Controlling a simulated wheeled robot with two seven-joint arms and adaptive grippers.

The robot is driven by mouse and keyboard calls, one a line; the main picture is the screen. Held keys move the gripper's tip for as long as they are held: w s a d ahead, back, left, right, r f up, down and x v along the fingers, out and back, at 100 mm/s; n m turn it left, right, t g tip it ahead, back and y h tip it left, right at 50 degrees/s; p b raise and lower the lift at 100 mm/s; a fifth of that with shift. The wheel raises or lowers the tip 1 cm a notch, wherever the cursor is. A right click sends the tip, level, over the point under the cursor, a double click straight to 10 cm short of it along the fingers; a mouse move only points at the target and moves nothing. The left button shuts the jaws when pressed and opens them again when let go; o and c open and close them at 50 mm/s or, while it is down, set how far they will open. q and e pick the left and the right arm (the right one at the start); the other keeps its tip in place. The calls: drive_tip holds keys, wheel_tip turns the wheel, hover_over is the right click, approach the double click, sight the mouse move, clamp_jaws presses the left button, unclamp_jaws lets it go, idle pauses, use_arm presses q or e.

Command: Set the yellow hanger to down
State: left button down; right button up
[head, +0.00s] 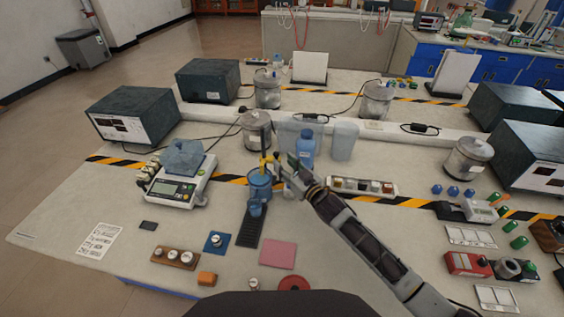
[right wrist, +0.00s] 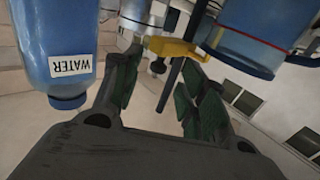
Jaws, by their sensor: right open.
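The yellow hanger (head: 265,161) is a small bracket on an upright rod near the middle of the table, above a clear blue container (head: 260,187). In the right wrist view the yellow hanger (right wrist: 172,47) lies just beyond the fingertips, with a dark knob under it and the blue container (right wrist: 245,50) at its right. My right gripper (head: 282,164) is close to the hanger's right side. In the right wrist view its green-padded fingers (right wrist: 160,85) are apart, with nothing visible held between them. My left gripper is not in view.
A blue water bottle (head: 306,147) stands just behind my right gripper; its WATER label shows in the right wrist view (right wrist: 70,65). A metal can (head: 256,133) stands behind the hanger. A scale (head: 172,188) is at left, a pink pad (head: 278,254) in front.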

drive_tip(key=v, duration=0.8)
drive_tip(key=shift+s+d, duration=0.1)
drive_tip(key=shift+s, duration=0.05)
drive_tip(key=shift+f, duration=0.1)
idle(0.7)
